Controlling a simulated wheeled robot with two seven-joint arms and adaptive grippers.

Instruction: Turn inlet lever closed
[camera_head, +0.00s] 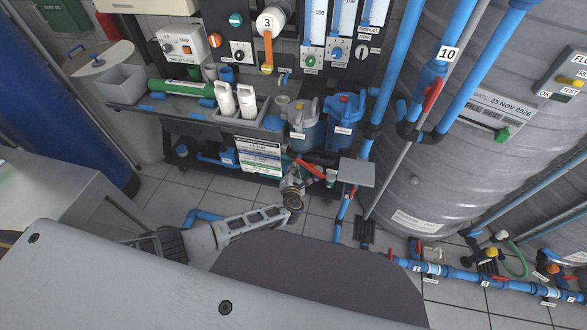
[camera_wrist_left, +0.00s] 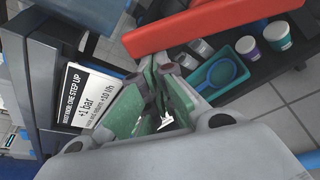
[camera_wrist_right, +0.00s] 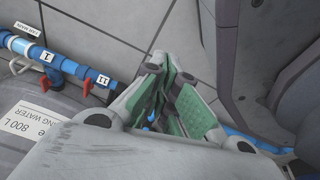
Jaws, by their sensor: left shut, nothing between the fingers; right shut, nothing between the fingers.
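A red lever (camera_head: 308,168) sits low at the front of the rack, just right of the sign board. My left gripper (camera_head: 294,182) is right beside it, shut and empty. In the left wrist view a broad red bar (camera_wrist_left: 215,30) that looks like this lever crosses close beyond the left fingertips (camera_wrist_left: 160,72). I cannot tell whether they touch, nor read a label naming the inlet. Another red lever (camera_head: 432,96) is on the blue pipe tagged 10. My right gripper (camera_wrist_right: 168,70) is shut and empty in the right wrist view, above the floor; I do not make it out in the head view.
A sign board (camera_head: 258,155) and a grey plate (camera_head: 357,172) flank the left gripper. A large grey tank (camera_head: 470,170) is at right, with blue floor pipes (camera_head: 470,275).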

